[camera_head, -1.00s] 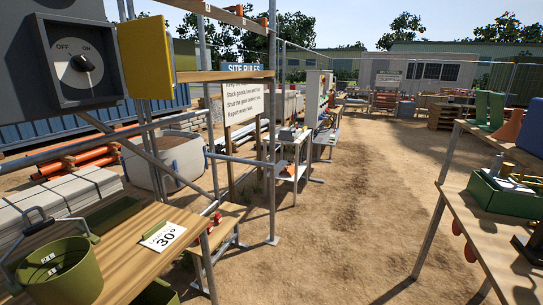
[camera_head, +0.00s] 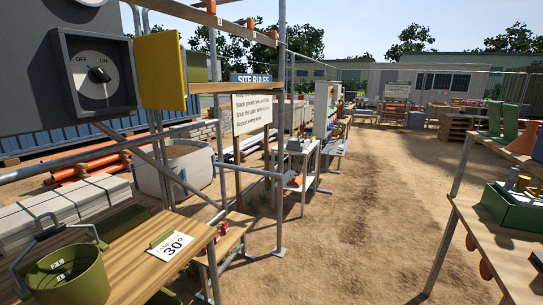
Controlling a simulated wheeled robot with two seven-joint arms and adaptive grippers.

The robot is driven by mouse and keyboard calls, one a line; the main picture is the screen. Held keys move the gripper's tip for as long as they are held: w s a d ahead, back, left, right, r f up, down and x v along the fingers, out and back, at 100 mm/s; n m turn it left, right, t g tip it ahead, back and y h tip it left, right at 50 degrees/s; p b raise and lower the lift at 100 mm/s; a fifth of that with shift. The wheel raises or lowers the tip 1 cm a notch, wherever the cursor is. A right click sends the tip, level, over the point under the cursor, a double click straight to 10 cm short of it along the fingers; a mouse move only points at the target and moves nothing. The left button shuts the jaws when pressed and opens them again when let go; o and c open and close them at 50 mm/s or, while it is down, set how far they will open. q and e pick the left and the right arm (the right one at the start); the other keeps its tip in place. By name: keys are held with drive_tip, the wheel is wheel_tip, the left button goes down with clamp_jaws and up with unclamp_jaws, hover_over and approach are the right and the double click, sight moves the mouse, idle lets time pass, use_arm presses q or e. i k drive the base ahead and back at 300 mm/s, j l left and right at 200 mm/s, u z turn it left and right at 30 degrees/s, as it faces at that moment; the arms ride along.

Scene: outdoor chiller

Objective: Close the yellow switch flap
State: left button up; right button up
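The yellow switch flap (camera_head: 161,70) is at the upper left in the head view. It stands open, swung out to the right of a grey switch box (camera_head: 94,72). The box front is uncovered and shows a dial (camera_head: 99,74) marked OFF and ON with a black knob. The flap's hinge side seems to be along the box's right edge. Neither of my grippers shows in this view.
A wooden bench (camera_head: 135,252) below the box carries a green bucket (camera_head: 68,278) and a card reading 30° (camera_head: 170,246). Scaffold poles (camera_head: 281,130) stand right of the flap. Another bench (camera_head: 500,250) is at the right. Sandy ground between is open.

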sight(161, 62)
drive_tip(key=i+l+u, duration=0.15)
drive_tip(key=i+u, duration=0.15)
drive_tip(key=u, duration=0.15)
drive_tip(key=i+l+u, duration=0.2)
drive_tip(key=u, duration=0.25)
drive_tip(key=i+l+u, duration=0.3)
drive_tip(key=u, duration=0.15)
drive_tip(key=i+l+u, duration=0.15)
drive_tip(key=l+u, duration=0.35)
drive_tip(key=i+l+u, duration=0.1)
drive_tip(key=l+u, duration=0.8)
